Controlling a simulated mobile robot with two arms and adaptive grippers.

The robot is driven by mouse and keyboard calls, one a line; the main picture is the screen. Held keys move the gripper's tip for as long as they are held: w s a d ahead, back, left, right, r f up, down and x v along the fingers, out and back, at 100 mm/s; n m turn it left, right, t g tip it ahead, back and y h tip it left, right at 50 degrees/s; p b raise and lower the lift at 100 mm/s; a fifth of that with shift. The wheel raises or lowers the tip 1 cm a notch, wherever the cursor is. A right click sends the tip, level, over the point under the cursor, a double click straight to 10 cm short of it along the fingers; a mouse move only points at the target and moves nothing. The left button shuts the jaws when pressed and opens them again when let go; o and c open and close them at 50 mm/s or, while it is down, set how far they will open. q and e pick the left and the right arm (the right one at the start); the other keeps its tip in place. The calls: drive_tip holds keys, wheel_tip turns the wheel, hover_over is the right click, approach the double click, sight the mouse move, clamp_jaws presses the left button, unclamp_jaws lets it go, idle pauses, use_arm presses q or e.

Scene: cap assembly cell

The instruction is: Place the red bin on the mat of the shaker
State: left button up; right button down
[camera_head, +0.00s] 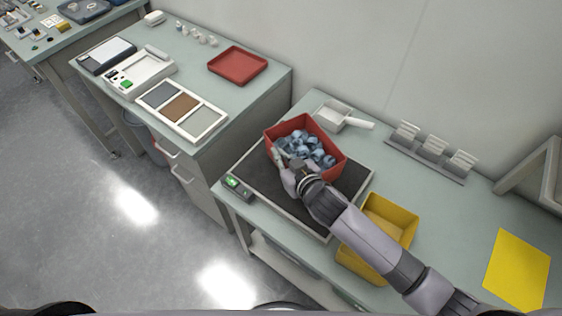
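The red bin (336,168) is full of blue-grey caps (302,146). It is upright over the back part of the dark mat (256,182) of the shaker (291,223). Whether its base touches the mat is hard to tell. My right gripper (281,158) is at the bin's near left wall, with its fingertips at the rim and seemingly closed on that wall. The wrist partly hides the fingers and the bin's near side. The front and left of the mat are bare. My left gripper is not in view.
A yellow bin (397,212) stands right of the shaker, partly behind my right arm. A small control box (238,187) is at its left corner. A white scoop (345,117) lies behind. A yellow sheet (517,270) lies far right. A red tray (238,66) is on the left bench.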

drive_tip(key=shift+f, duration=1.45)
drive_tip(key=shift+f, duration=0.15)
drive_tip(key=c, duration=1.8)
unclamp_jaws()
drive_tip(key=shift+r, duration=0.2)
drive_tip(key=shift+s+d, duration=0.25)
drive_tip(key=shift+s, duration=0.15)
drive_tip(key=b+v, duration=0.1)
drive_tip(key=v, duration=1)
